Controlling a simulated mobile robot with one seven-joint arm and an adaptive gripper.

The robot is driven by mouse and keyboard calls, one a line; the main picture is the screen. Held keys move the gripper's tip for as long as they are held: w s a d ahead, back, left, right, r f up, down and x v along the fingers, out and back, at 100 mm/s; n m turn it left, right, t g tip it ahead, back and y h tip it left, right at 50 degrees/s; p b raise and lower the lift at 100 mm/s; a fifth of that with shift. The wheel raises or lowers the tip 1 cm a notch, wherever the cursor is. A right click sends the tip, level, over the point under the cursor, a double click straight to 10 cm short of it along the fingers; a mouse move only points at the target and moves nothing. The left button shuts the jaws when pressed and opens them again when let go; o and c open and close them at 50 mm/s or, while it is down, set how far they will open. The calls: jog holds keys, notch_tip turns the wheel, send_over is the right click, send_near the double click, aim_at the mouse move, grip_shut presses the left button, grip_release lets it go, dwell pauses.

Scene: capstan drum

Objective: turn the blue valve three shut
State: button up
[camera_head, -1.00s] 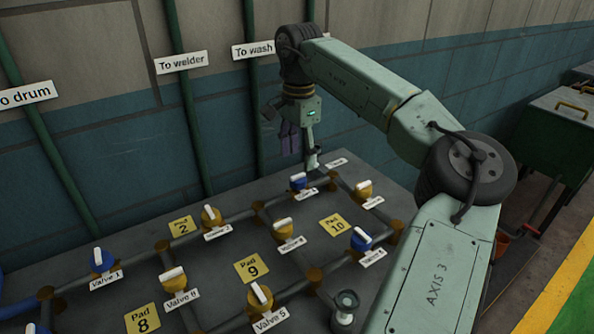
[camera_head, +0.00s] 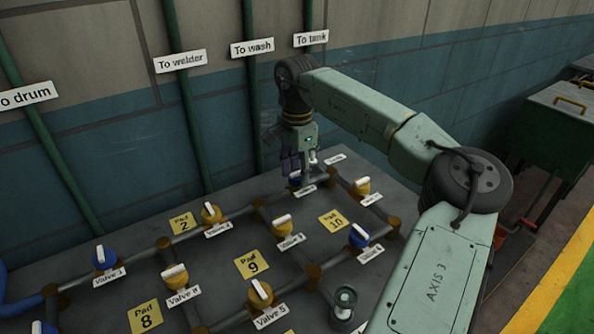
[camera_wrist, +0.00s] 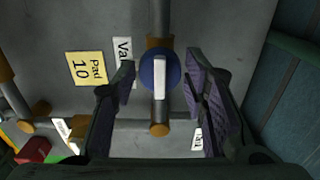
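A blue valve (camera_head: 295,182) with a white bar handle sits on the pipework below my gripper (camera_head: 299,172); its label is unreadable in the head view and cut off in the wrist view. In the wrist view the blue valve (camera_wrist: 147,72) lies between the fingers of my gripper (camera_wrist: 163,88). Its white handle (camera_wrist: 159,80) points in line with the pipe that runs up the picture. My fingers are apart, one on each side of the valve, and I see gaps between them and the handle. In the head view my gripper partly hides this valve.
Other blue valves are Valve 1 (camera_head: 104,259) and one at the right (camera_head: 359,237). Several yellow valves, such as Valve 5 (camera_head: 260,292), stand around. Yellow pad plates (camera_head: 253,265) lie between pipes. The wall with pipes and a To tank sign (camera_head: 311,38) rises close behind.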

jog(key=c, duration=0.7)
jog(key=shift+c, duration=0.2)
jog(key=shift+m, duration=0.4)
jog(key=m+b, duration=0.1)
jog(key=m, duration=0.2)
jog(key=shift+m, duration=0.4)
jog(key=m+b, duration=0.1)
jog(key=m, duration=0.3)
jog(key=m+b, duration=0.1)
jog(key=m, duration=0.8)
jog(key=shift+b, duration=0.4)
jog(key=shift+r+m, duration=0.1)
jog(key=shift+m, duration=0.2)
jog(key=o, duration=1.2)
